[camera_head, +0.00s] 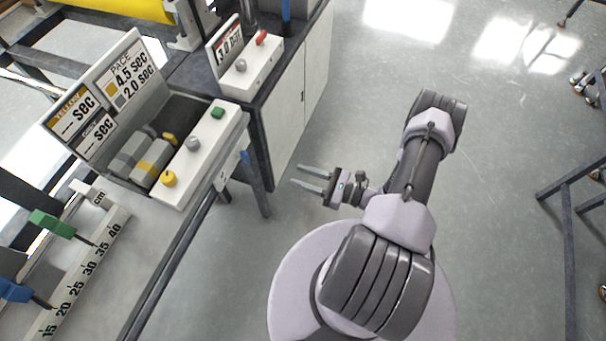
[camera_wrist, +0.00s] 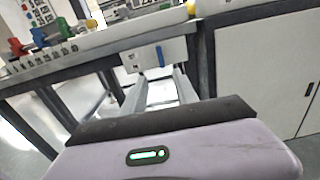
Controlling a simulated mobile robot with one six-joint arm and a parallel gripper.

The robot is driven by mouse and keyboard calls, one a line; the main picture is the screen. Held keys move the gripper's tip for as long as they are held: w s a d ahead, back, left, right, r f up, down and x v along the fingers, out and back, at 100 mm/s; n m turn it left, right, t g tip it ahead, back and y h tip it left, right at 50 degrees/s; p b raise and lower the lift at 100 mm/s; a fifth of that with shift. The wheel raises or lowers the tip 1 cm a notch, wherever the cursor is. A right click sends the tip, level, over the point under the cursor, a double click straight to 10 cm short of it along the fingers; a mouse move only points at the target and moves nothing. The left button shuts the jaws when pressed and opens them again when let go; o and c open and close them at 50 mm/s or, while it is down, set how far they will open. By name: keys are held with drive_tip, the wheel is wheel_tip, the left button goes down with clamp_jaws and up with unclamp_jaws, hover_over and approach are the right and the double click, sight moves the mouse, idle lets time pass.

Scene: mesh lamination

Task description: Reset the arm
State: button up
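My arm is folded over my round base in the head view, with its elbow bent back toward the right. My gripper (camera_head: 310,177) points left toward the machine bench, over open floor. Its two fingers are spread apart with nothing between them. In the wrist view the fingers of my gripper (camera_wrist: 162,85) reach forward from the wrist body, which has a lit green indicator. They point at the bench front and touch nothing that I can see.
A control box (camera_head: 219,143) with green, grey and yellow buttons sits on the bench, left of my gripper. A pressure panel (camera_head: 247,72) with red and grey knobs stands on a cabinet (camera_head: 288,117) behind. A ruler scale (camera_head: 82,277) lies lower left. Floor (camera_head: 500,130) at right is mostly clear.

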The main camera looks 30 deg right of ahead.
idle(0.3)
drive_tip(key=a+r+n+g+y, duration=0.1)
drive_tip(key=a+r+n+g, duration=0.5)
drive_tip(key=r, duration=0.4)
drive_tip(key=a+r+n+g, duration=0.4)
drive_tip(key=r+n+g, duration=0.35)
drive_tip(key=r, duration=0.35)
drive_tip(key=s+a+r+n+t+h, duration=0.2)
drive_tip(key=s+r+n+h, duration=0.2)
drive_tip(key=r, duration=0.4)
drive_tip(key=s+a+r+n+t+h+b, duration=0.1)
drive_tip(key=s+a+r+n+t+h, duration=0.1)
drive_tip(key=s+r+n+h, duration=0.3)
wheel_tip(320, 180, up, 3)
drive_tip(key=shift+s+a+r+n+t+h, duration=0.2)
drive_tip(key=shift+s+a+n+t+h, duration=0.15)
drive_tip(key=shift+s+n, duration=0.6)
drive_tip(key=shift+w, duration=0.1)
drive_tip(key=shift+c, duration=0.2)
